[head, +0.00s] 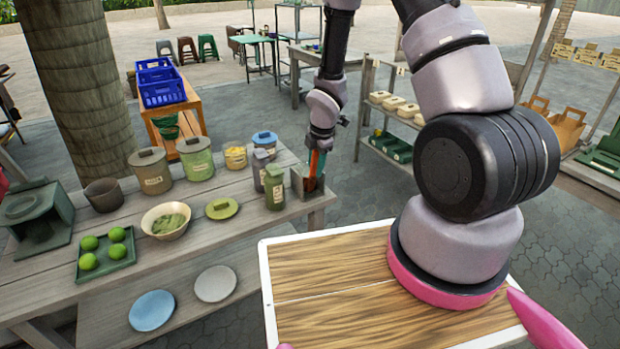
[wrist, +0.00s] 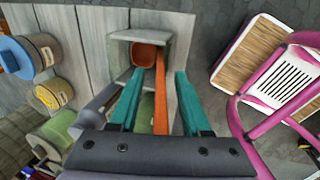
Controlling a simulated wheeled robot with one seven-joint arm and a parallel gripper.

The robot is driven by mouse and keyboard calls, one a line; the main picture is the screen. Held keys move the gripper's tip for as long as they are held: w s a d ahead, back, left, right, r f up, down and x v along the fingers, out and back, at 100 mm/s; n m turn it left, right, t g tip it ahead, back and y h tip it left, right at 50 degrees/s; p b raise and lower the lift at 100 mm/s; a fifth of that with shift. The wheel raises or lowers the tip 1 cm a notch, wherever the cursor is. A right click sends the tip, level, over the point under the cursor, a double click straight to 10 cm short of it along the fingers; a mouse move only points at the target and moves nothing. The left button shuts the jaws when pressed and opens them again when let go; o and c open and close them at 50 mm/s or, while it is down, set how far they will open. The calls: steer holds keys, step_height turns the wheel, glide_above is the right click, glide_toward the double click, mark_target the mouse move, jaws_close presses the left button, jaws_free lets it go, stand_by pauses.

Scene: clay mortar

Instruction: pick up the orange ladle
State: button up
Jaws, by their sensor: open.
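The orange ladle (wrist: 160,100) stands in a grey open-topped box holder (wrist: 182,28) at the table's right end. Its bowl is down inside the holder in the wrist view, and its long handle rises toward my gripper. In the head view the ladle (head: 314,162) shows as a thin orange strip beside the holder (head: 297,183). My gripper (wrist: 157,78) is open, pointing down over the holder. Its two teal fingers lie on either side of the handle in the wrist view, with a visible gap on both sides. Contact cannot be told.
A green jar (head: 274,188) stands close beside the holder. Several lidded pots, a bowl (head: 166,219) and a green tray (head: 106,262) of limes share the wooden table (head: 232,217). A blue plate (head: 152,310) lies on the bench. Paving is open to the right of the table.

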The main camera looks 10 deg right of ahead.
jaws_close()
stand_by(1.4)
